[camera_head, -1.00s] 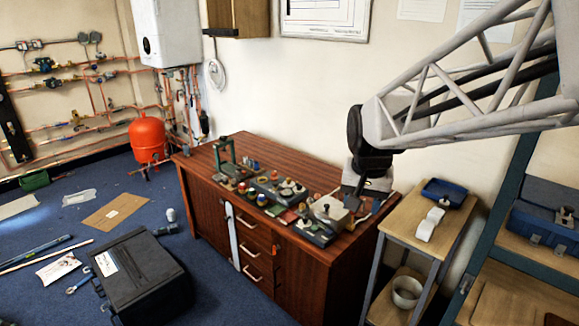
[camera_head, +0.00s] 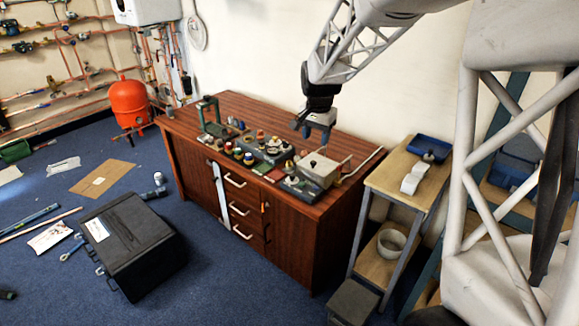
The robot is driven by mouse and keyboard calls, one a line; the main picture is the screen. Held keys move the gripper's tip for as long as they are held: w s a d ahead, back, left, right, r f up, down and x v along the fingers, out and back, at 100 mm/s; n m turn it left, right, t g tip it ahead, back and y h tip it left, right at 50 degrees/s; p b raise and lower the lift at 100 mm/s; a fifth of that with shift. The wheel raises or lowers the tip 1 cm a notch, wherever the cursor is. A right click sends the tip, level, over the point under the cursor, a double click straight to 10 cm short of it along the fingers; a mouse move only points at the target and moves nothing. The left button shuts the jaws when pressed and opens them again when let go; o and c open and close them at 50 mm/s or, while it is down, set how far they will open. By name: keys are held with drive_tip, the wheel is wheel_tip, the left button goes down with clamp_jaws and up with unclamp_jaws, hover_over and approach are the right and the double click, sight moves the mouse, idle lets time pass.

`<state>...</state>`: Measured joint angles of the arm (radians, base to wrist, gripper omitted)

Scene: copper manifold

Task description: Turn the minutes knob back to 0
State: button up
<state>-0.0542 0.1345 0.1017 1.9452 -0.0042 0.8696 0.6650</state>
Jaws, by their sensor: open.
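My gripper (camera_head: 314,131) hangs over the wooden cabinet top (camera_head: 240,105), toward its back right side, above and behind a row of small devices. It is open, and I see nothing between its fingers. Several small knobs and buttons sit on dark boxes (camera_head: 262,150) along the cabinet's front half. At this size I cannot tell which of them is the minutes knob, nor read any scale or pointer. A pale box (camera_head: 318,170) on a dark base stands just in front of and below my gripper.
A green press-like stand (camera_head: 210,118) rises at the cabinet's left. To the right is a small trolley (camera_head: 410,180) with a blue tray (camera_head: 430,147) and a white item. A black case (camera_head: 130,245) lies on the blue floor. The cabinet's back left top is clear.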

drive_tip(key=w+a+f+m, duration=0.2)
drive_tip(key=w+f, duration=0.8)
drive_tip(key=w, duration=0.2)
drive_tip(key=m+g, duration=0.1)
drive_tip(key=m, duration=0.1)
hover_over(292, 175)
wheel_tip(292, 175, down, 13)
drive_tip(key=shift+r, duration=0.1)
drive_tip(key=shift+w+f, duration=0.15)
drive_tip(key=shift+f, duration=0.15)
drive_tip(key=shift+f, duration=0.1)
drive_tip(key=shift+f, duration=3.75)
drive_tip(key=c, duration=0.9)
